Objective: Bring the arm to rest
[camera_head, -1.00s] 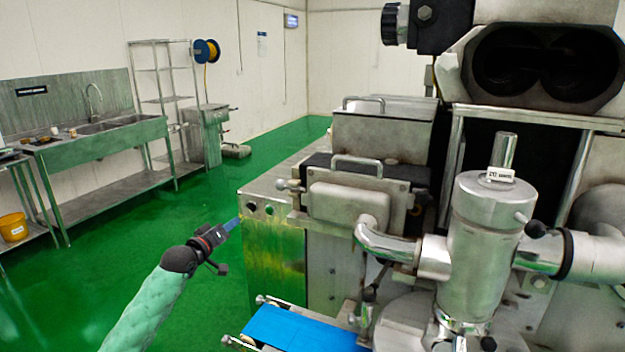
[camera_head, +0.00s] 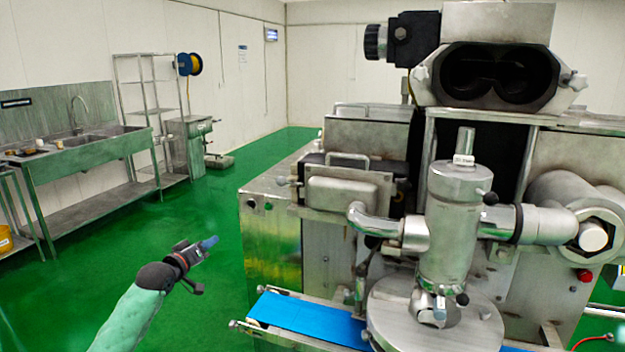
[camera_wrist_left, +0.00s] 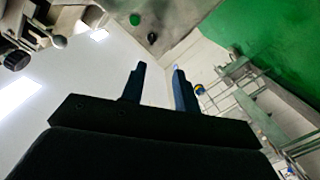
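My left arm, in a green sleeve, comes in from the bottom left of the head view. Its left gripper (camera_head: 209,243) is in the air over the green floor, left of the encrusting machine (camera_head: 272,245) and apart from it. In the left wrist view the two dark fingers (camera_wrist_left: 158,85) stand apart with nothing between them. My right gripper is in neither view.
The machine fills the right side, with a blue conveyor belt (camera_head: 305,318) low at its front. A steel sink bench (camera_head: 95,150) and a wire shelf rack (camera_head: 150,110) stand along the left wall. The green floor (camera_head: 190,220) between is clear.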

